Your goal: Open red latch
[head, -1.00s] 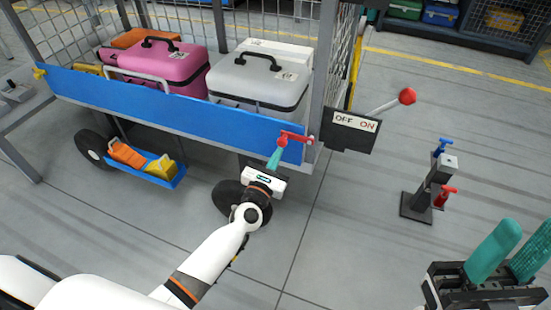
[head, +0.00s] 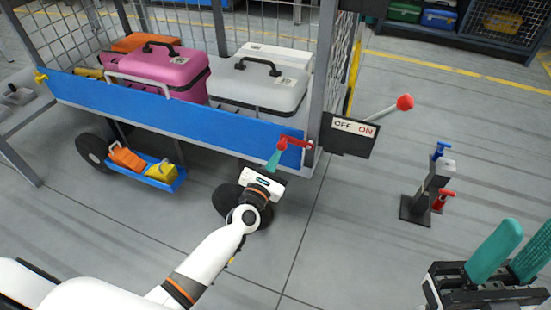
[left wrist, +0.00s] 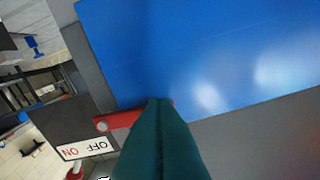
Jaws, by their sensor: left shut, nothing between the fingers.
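The red latch (head: 293,142) is at the right end of the blue panel (head: 170,113) on the cart. It lies roughly level, its pivot at the right by the cart post. My left gripper (head: 274,157) is shut, with its teal fingertips at the latch's left end. In the left wrist view the shut fingers (left wrist: 160,130) overlap the end of the red latch (left wrist: 122,119), hiding part of it. I cannot tell whether they touch it. My right gripper (head: 508,250) is at the lower right, its two teal fingers apart, away from the cart.
An OFF/ON box (head: 349,135) with a red-knobbed lever (head: 404,102) sits right of the latch. Pink (head: 165,72) and grey (head: 259,80) cases stand behind the panel. A post with blue and red handles (head: 432,190) stands on the right. The floor between is clear.

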